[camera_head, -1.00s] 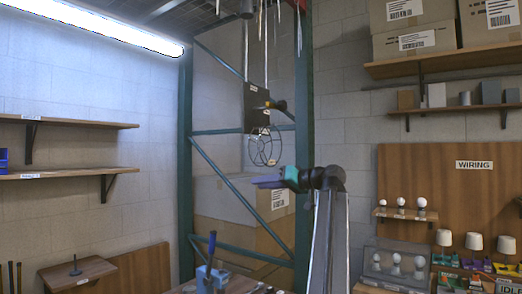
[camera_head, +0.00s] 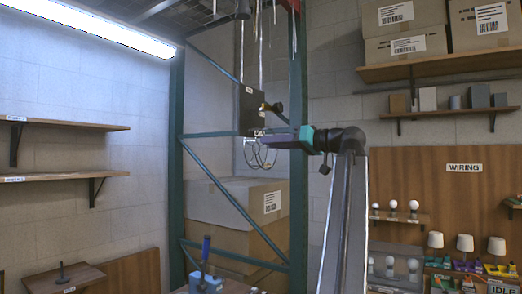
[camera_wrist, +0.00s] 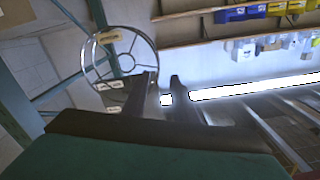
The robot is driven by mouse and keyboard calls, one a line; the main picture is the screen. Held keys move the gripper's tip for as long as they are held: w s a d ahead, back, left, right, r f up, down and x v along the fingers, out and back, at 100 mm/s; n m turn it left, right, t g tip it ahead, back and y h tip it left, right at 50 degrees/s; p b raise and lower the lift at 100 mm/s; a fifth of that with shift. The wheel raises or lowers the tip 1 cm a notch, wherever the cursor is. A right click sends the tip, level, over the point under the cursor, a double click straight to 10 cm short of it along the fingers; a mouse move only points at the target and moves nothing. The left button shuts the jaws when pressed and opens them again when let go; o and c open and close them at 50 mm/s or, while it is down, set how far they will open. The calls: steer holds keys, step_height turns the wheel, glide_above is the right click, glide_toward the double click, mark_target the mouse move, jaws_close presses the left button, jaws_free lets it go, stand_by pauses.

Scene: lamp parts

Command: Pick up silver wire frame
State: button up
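The silver wire frame (camera_head: 250,157), a round ring with spokes, hangs below a dark box (camera_head: 252,108) in the head view. In the wrist view the wire frame (camera_wrist: 127,63) shows at upper left, with small pale labels on it or behind it. My gripper (camera_head: 270,140) is at the height of the frame's top, its fingers overlapping the frame's upper right part in the head view. In the wrist view my gripper (camera_wrist: 165,88) has its two dark fingers apart with nothing seen between them. The ring lies to the left of the fingertips. I cannot tell if they touch.
A teal metal rack (camera_head: 298,200) with diagonal braces stands behind the frame, with cardboard boxes (camera_head: 225,210) in it. Wooden shelves (camera_head: 70,176) are at left. A wiring board (camera_head: 450,200) with bulbs and lamps is at right.

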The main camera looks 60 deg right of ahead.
mark_target(255, 143)
steer(key=w+p, duration=0.1)
steer(key=w, duration=0.7)
steer(key=shift+w+p, duration=0.2)
steer(key=shift+p, duration=0.15)
steer(key=shift+w, duration=0.1)
steer(key=w, duration=0.1)
steer(key=w+p, duration=0.1)
steer(key=w, duration=0.1)
steer(key=w+p, duration=0.1)
steer(key=w, duration=0.1)
steer(key=shift+d, duration=0.25)
steer(key=shift+c, duration=0.2)
jaws_close()
